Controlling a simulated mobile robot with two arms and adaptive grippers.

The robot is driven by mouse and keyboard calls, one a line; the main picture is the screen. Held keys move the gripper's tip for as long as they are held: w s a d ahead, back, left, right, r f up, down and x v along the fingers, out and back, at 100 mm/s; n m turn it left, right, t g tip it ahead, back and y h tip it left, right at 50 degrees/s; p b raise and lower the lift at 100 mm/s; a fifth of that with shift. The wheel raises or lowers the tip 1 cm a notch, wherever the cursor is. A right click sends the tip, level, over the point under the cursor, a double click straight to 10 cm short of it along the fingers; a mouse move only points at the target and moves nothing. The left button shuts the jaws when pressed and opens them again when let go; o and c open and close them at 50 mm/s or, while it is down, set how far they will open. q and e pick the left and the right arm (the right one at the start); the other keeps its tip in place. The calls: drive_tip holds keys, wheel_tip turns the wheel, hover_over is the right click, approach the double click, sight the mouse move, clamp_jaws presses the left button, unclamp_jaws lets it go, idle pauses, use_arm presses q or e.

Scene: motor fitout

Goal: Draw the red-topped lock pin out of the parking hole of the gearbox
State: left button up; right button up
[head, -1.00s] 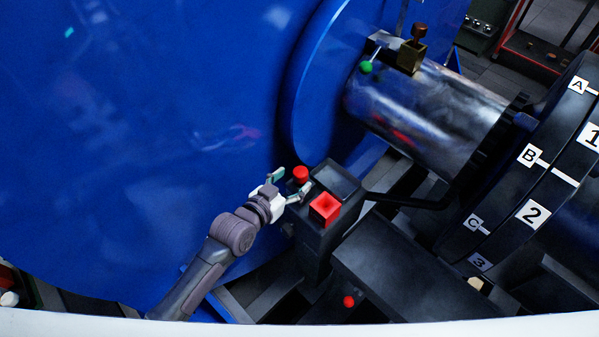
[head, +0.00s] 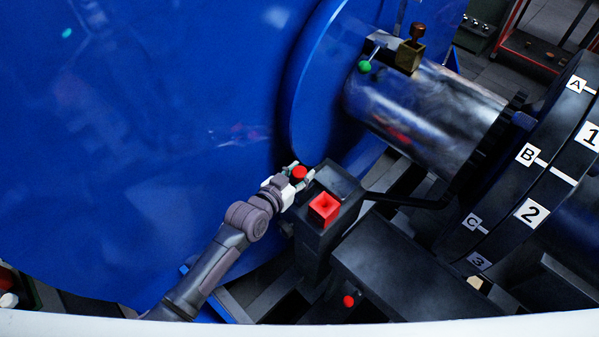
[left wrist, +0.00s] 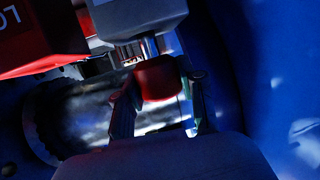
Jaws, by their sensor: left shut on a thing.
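The lock pin's red round top (head: 299,173) stands at the upper left edge of the dark gearbox (head: 310,240). My left gripper (head: 298,176) is shut on the red top, with one finger on each side. In the left wrist view the red top (left wrist: 158,78) sits between the fingertips of the left gripper (left wrist: 158,86). A pale metal shank shows beyond it, going into a grey block (left wrist: 135,16). How deep the pin sits in its hole is hidden. My right gripper is not in view.
A square red part (head: 324,208) sits on the gearbox right beside my gripper. A large blue casing (head: 140,120) rises close behind. A shiny cylinder (head: 425,115) with a green-knobbed lever (head: 365,67) lies to the upper right, near a black numbered wheel (head: 510,190).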

use_arm(q)
clamp_jaws()
drive_tip(key=shift+r+p, duration=3.1)
drive_tip(key=shift+r, duration=0.05)
